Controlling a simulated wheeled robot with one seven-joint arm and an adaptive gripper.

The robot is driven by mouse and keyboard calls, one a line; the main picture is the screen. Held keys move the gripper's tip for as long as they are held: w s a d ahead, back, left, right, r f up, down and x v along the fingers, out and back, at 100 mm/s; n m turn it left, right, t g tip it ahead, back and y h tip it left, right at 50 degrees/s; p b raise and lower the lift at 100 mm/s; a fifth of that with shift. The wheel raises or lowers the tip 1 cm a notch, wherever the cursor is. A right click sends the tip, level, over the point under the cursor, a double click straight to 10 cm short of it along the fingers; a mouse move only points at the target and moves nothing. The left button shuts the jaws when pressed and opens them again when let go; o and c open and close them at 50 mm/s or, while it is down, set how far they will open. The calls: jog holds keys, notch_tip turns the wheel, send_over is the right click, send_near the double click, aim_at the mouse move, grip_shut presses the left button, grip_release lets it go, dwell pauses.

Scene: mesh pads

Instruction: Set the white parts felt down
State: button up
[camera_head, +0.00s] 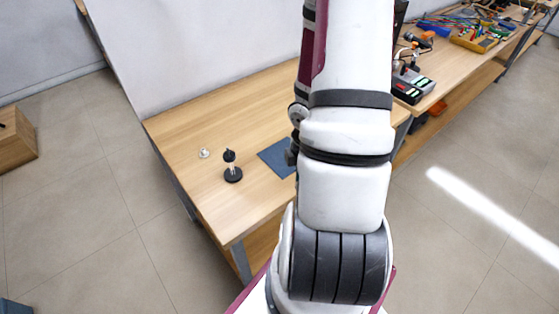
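I cannot make out a white parts felt in the head view; my own arm hides much of the table. A dark blue-grey flat pad (275,160) lies on the wooden table, its right part hidden behind my arm. A small dark piece, perhaps part of my gripper (291,152), shows at the arm's left edge by the pad. The fingers are hidden, so I cannot tell whether they are open or hold anything.
On the wooden table (225,115), a small black-and-silver upright object (232,168) and a small pale round piece (204,153) stand left of the pad. The table's left side is mostly clear. A second bench (455,62) with tools is at the right.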

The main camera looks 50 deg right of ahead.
jog(key=p, duration=0.1)
send_over(284, 166)
jog(key=shift+f, duration=2.3)
jog(key=shift+a+f, duration=0.1)
jog(key=o, duration=0.7)
notch_tip(284, 166, up, 12)
jog(key=shift+r+p, duration=0.25)
jog(key=shift+p, duration=0.15)
